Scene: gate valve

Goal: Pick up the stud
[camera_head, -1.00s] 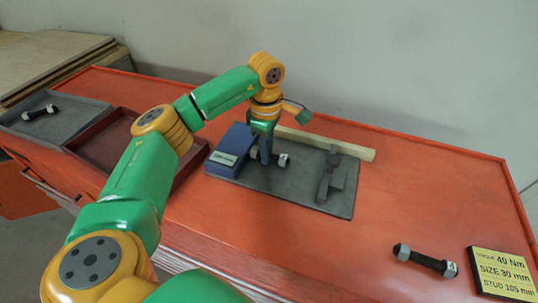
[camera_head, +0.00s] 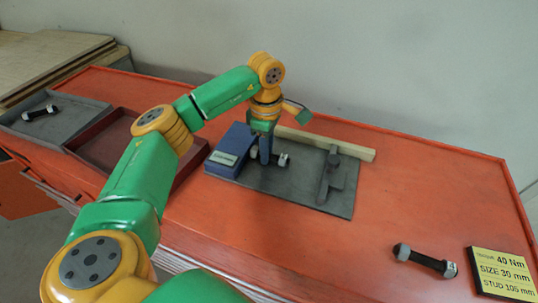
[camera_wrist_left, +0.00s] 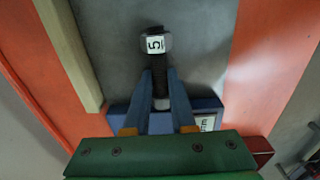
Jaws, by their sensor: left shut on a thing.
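The stud (camera_head: 283,160) is a short dark bolt with light nuts at its ends, over the grey mat (camera_head: 298,188). My right gripper is not in view.
A blue box (camera_head: 231,150) stands left of the stud. A grey gauge-like tool (camera_head: 330,178) lies to its right, a wooden bar (camera_head: 330,144) behind. Other studs lie in the grey tray (camera_head: 70,120) and by the yellow sign (camera_head: 502,272). The red tray (camera_head: 113,165) looks empty.

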